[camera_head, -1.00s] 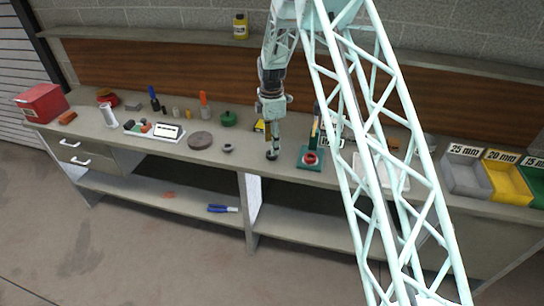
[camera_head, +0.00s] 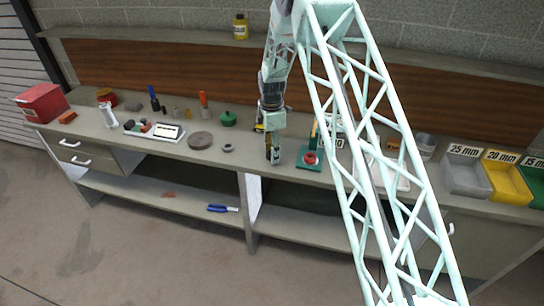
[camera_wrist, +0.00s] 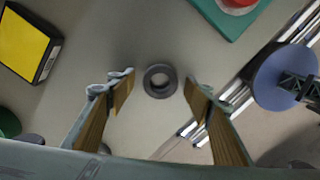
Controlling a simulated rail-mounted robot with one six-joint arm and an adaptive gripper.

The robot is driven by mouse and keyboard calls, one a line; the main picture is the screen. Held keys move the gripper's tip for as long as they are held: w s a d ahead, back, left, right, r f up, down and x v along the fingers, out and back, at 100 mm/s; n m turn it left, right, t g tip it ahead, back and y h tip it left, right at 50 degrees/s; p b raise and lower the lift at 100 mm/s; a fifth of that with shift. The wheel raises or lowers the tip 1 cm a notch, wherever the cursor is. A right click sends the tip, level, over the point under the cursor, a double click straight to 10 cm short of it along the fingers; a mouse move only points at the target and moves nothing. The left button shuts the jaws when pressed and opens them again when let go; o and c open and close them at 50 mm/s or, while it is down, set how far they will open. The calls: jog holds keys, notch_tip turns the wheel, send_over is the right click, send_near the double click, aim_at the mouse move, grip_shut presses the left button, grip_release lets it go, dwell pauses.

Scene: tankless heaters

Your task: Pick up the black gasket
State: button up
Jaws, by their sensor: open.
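The black gasket (camera_wrist: 160,81) is a dark ring lying flat on the grey bench top in the wrist view. My gripper (camera_wrist: 158,80) is open, with one finger to the left of the ring and one to the right. Clear gaps show between the fingertips and the ring, and nothing is held. In the head view my gripper (camera_head: 273,158) points down over the front part of the bench, and its fingers seem to hide the gasket there.
A green stand (camera_head: 310,160) with a red part is close right of my gripper. A yellow-topped box (camera_wrist: 27,45) lies to the left in the wrist view. Another dark ring (camera_head: 228,148) and a brown disc (camera_head: 200,140) lie further left. The bench's front edge is near.

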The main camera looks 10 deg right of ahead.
jog(key=c, duration=0.9)
jog(key=shift+r, duration=0.2)
jog(key=shift+r, duration=1.55)
jog(key=s+d, duration=0.2)
jog(key=s, duration=0.3)
jog(key=s+d+r, duration=0.1)
jog(key=s, duration=0.4)
jog(key=s+d+b, duration=0.1)
jog(key=s+d, duration=0.1)
jog(key=s, duration=0.3)
jog(key=shift+d+r, duration=0.3)
jog(key=shift+d, duration=0.05)
